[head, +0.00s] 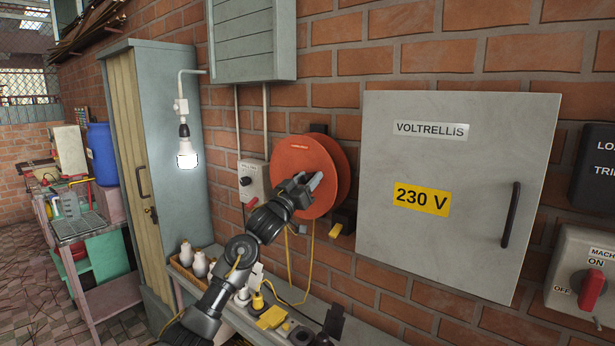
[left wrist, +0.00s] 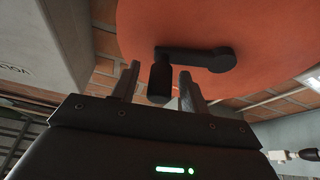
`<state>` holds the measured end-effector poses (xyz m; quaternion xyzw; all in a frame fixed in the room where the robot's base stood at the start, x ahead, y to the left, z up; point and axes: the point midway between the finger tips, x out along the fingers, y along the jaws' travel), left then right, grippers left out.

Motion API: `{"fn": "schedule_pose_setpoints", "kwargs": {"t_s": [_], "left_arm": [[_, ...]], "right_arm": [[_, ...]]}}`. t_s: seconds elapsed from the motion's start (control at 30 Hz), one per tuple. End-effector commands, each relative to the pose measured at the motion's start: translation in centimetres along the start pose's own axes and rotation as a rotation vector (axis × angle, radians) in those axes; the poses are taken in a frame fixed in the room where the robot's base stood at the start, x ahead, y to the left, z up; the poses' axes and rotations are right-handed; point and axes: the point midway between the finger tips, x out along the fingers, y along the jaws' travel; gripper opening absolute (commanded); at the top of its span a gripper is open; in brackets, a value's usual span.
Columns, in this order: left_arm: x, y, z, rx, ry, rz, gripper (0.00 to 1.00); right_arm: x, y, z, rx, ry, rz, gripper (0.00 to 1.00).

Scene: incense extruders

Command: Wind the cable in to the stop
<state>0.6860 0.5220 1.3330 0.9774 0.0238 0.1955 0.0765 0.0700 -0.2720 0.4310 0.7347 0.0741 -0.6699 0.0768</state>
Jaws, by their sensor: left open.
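The orange-red cable reel (head: 300,155) is mounted on the brick wall, left of the grey cabinet. Its yellow cable (head: 311,255) hangs down in a loop to the bench below. My left gripper (head: 312,181) is in front of the reel's face and covers part of it. In the left wrist view, the reel face (left wrist: 225,22) fills the top, with a black crank arm (left wrist: 200,58) ending in a black handle (left wrist: 160,76). The open left gripper (left wrist: 159,70) has one finger on each side of the handle; I cannot tell whether they touch it. My right gripper is out of view.
A grey 230 V cabinet (head: 450,260) stands out close to the right of the reel. A yellow-and-black block (head: 343,222) sits below the reel. White bottles (head: 200,264) and small items crowd the bench. A lit bulb (head: 187,155) hangs at left.

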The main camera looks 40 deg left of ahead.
Motion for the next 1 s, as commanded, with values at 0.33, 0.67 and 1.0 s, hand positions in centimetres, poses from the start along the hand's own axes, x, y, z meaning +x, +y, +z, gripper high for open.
{"fn": "schedule_pose_setpoints", "kwargs": {"t_s": [0.33, 0.67, 1.0], "left_arm": [[0.11, -0.01, 0.08, 0.0, -0.001, 0.0, 0.36], [0.1, 0.0, 0.07, 0.0, -0.001, 0.0, 0.0], [0.37, 0.61, 0.61, 0.02, -0.003, 0.018, 0.0]], "right_arm": [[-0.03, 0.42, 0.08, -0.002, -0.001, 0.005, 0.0], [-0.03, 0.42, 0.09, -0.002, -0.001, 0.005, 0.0], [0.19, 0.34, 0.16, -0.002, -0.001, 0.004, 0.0]]}}
